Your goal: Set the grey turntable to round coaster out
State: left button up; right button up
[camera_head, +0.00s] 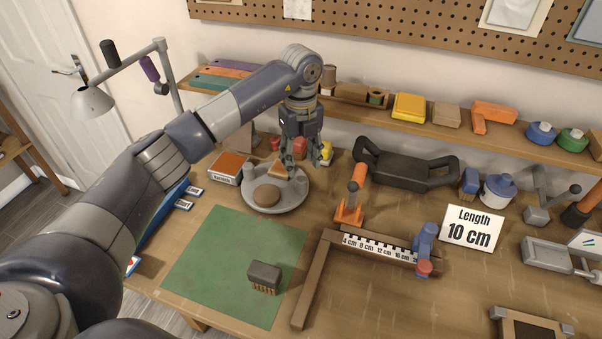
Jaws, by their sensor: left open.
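The grey turntable (292,200) is a round disc on the workbench, just behind the green mat. A round brown coaster (267,195) lies on its front part, facing the mat. A tan wooden piece (277,171) is on its back part, and a grey upright part stands at its back left. My left gripper (302,168) points down at the turntable's back right edge with its fingers apart. It holds nothing that I can see. Whether a finger touches the turntable, I cannot tell. My right gripper is out of view.
A green mat (225,258) with a dark brush (264,275) lies in front. An orange box (229,167) stands left of the turntable. Right are an orange tool (351,205), a wooden square with ruler (315,282) and a "Length 10 cm" card (471,229). A shelf runs behind.

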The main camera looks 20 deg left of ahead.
pick_arm(q)
jog(key=shift+r, duration=2.2)
